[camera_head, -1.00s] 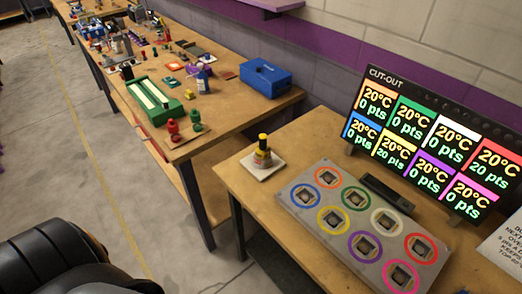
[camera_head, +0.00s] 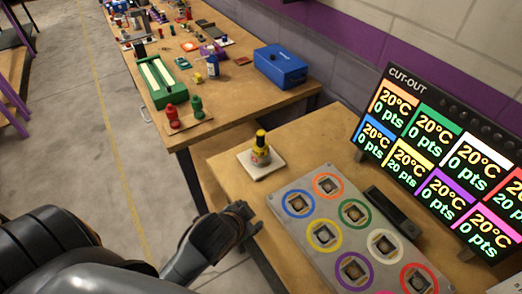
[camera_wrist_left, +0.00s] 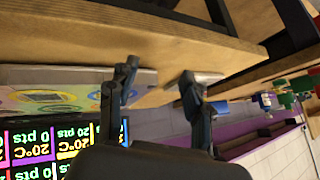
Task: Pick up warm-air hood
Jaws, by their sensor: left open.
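The yellow thing cannot be made out there. My right gripper is not in view.
A grey panel with coloured rings (camera_head: 328,215) lies right of the pad. A black bar (camera_head: 392,212) and a lit CUT-OUT screen (camera_head: 440,155) stand behind it. Another bench holds a blue box (camera_head: 280,66), a green tray (camera_head: 165,82) and red and green pieces.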

